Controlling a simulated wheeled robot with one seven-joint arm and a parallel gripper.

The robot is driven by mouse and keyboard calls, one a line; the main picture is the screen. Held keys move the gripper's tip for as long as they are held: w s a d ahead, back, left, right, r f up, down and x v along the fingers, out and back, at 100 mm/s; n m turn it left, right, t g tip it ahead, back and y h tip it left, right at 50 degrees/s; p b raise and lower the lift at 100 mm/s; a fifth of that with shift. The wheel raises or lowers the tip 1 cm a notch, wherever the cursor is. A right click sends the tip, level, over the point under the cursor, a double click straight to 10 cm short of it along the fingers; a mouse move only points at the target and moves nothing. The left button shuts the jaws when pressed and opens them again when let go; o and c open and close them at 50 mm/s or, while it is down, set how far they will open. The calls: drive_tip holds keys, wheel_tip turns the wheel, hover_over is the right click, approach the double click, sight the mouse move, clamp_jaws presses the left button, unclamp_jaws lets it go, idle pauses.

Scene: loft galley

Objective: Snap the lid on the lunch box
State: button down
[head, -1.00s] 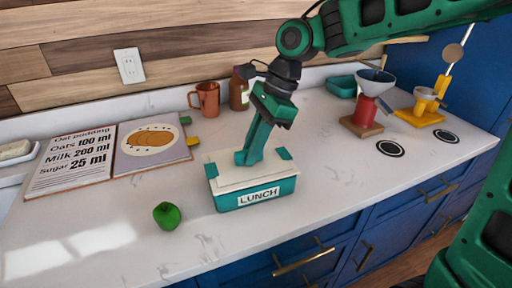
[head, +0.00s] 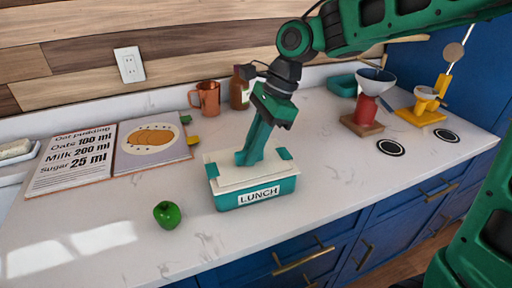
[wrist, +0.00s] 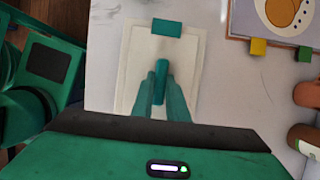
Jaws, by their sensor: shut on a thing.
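The lunch box (head: 257,196) is a teal box with a "LUNCH" label on its front, standing on the white counter. The cream lid (head: 229,174) with teal end clips lies over the top of the box, and it also shows in the wrist view (wrist: 184,62). I cannot tell whether its clips are engaged. My gripper (head: 246,160) points down at the middle of the lid. In the wrist view my gripper (wrist: 157,98) is shut on the teal handle (wrist: 161,70) of the lid. The box itself is hidden under the lid there.
A green pepper or fruit (head: 167,214) sits at the front left. An open recipe book (head: 110,158) lies to the left. A copper mug (head: 206,98) and a brown bottle (head: 239,92) stand behind. A funnel stand (head: 366,112) is at the right.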

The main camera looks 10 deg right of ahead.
drive_tip(key=c, duration=1.7)
unclamp_jaws()
drive_tip(key=o, duration=0.5)
drive_tip(key=shift+s, duration=0.1)
drive_tip(key=shift+r, duration=3.5)
clamp_jaws()
